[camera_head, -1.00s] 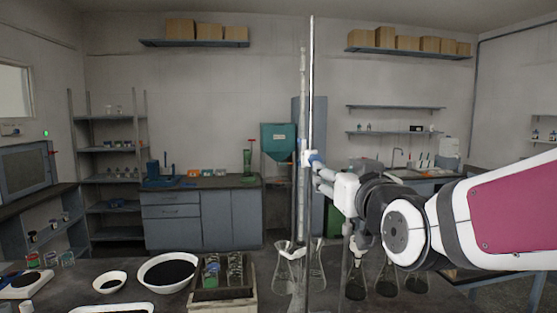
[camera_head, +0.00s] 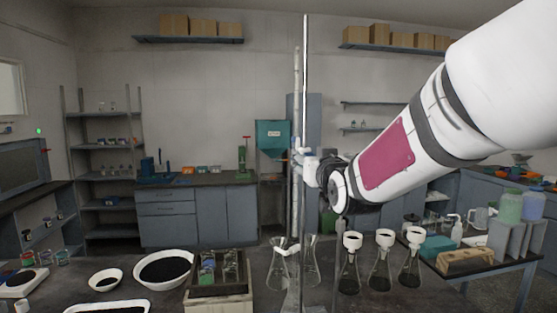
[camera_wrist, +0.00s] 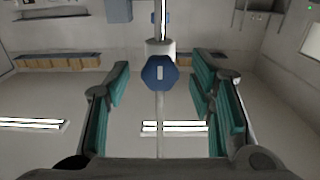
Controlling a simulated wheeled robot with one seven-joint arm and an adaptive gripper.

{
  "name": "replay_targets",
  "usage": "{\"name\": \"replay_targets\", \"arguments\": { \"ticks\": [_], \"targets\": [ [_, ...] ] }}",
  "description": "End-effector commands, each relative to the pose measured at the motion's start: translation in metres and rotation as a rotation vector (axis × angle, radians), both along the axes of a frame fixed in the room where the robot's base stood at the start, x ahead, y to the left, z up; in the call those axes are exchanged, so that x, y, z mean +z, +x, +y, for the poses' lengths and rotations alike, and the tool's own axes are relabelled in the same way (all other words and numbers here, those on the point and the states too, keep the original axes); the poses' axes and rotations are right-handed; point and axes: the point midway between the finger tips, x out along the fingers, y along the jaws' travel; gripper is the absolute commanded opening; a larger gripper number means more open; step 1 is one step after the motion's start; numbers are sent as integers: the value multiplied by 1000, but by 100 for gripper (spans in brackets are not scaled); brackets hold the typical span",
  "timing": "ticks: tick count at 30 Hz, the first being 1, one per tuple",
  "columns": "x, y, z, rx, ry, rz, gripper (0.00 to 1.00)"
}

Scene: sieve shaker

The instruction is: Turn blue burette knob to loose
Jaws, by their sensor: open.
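The blue knob (camera_wrist: 160,73) faces the wrist camera, with a pale bar mark standing upright in the picture. It sits on a white fitting (camera_wrist: 160,48) in line with a thin vertical rod or tube. My gripper (camera_wrist: 161,88) is open, with teal pads left and right of the knob and clear gaps on both sides. In the head view, my gripper (camera_head: 312,166) is at the burette (camera_head: 296,110) and its tall metal stand rod (camera_head: 305,70). The knob cannot be made out there.
Flasks with white funnels (camera_head: 381,262) stand right of the stand, and clear flasks (camera_head: 282,264) at its foot. A black-filled bowl (camera_head: 165,269) and a wooden crate (camera_head: 220,300) are left. A side table (camera_head: 480,263) with bottles stands right. Air around the rod is mostly free.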

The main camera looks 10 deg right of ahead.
Motion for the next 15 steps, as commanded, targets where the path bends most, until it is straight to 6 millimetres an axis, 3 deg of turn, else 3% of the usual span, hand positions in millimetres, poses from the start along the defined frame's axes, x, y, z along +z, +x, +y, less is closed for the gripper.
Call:
{"name": "replay_targets", "arguments": {
  "ticks": [9,11,15],
  "targets": [
    [0,2,0,0,0,1,50],
    [0,2,0,0,0,1,38],
    [0,2,0,0,0,1,6]
  ]
}}
